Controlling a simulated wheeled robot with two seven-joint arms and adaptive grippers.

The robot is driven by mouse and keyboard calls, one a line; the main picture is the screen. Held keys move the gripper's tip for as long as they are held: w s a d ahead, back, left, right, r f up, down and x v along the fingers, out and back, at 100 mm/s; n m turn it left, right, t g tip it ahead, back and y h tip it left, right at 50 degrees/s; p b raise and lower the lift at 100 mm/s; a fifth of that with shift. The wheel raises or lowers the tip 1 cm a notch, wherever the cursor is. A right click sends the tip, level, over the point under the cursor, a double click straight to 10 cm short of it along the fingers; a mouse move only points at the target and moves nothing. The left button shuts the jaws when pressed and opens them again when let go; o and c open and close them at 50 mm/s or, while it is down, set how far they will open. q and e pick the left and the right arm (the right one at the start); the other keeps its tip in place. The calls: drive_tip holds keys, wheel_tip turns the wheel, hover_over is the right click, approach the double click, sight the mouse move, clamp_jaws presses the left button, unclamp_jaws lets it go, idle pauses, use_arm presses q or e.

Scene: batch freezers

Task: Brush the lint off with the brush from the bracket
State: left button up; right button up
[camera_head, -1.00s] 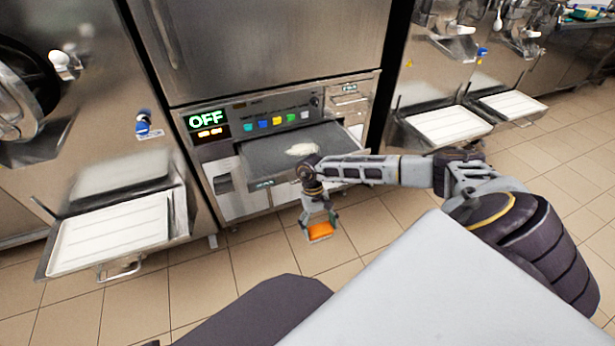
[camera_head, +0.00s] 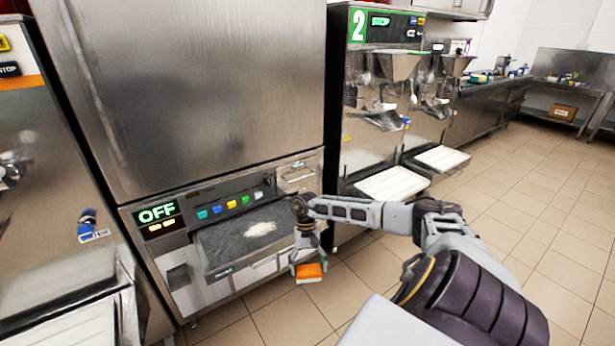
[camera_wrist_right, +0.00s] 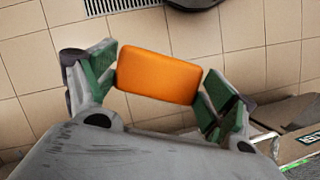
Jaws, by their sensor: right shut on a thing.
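My right gripper (camera_head: 308,264) is shut on an orange block, which looks like the brush (camera_head: 311,274). It hangs over the floor, just right of and in front of the pulled-out dark panel (camera_head: 222,246). In the right wrist view the orange brush (camera_wrist_right: 158,76) sits between green finger pads, with floor tiles behind it. A whitish patch of lint (camera_head: 260,229) lies on the panel, apart from the brush. I cannot make out the bracket. My left gripper is not in view.
Above the panel is a control strip with coloured buttons (camera_head: 231,204) and a green OFF display (camera_head: 157,213). Other machines stand left and right, with white trays (camera_head: 392,184) jutting out. The tiled floor (camera_head: 500,240) to the right is clear.

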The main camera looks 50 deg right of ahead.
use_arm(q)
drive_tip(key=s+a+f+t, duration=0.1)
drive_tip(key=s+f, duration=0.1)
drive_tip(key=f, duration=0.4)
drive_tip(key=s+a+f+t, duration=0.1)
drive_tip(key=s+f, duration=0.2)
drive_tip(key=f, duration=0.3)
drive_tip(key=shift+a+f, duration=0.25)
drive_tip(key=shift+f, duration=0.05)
use_arm(e)
drive_tip(key=w+r+m+t, duration=0.7)
drive_tip(key=w+r+m, duration=0.5)
drive_tip(key=m, duration=0.8)
drive_tip(key=w, duration=0.3)
drive_tip(key=shift+w+a, duration=0.3)
drive_tip(key=shift+w, duration=0.05)
drive_tip(key=shift+r+m+h, duration=0.1)
drive_tip(key=shift+m+h, duration=0.3)
drive_tip(key=shift+m, duration=0.4)
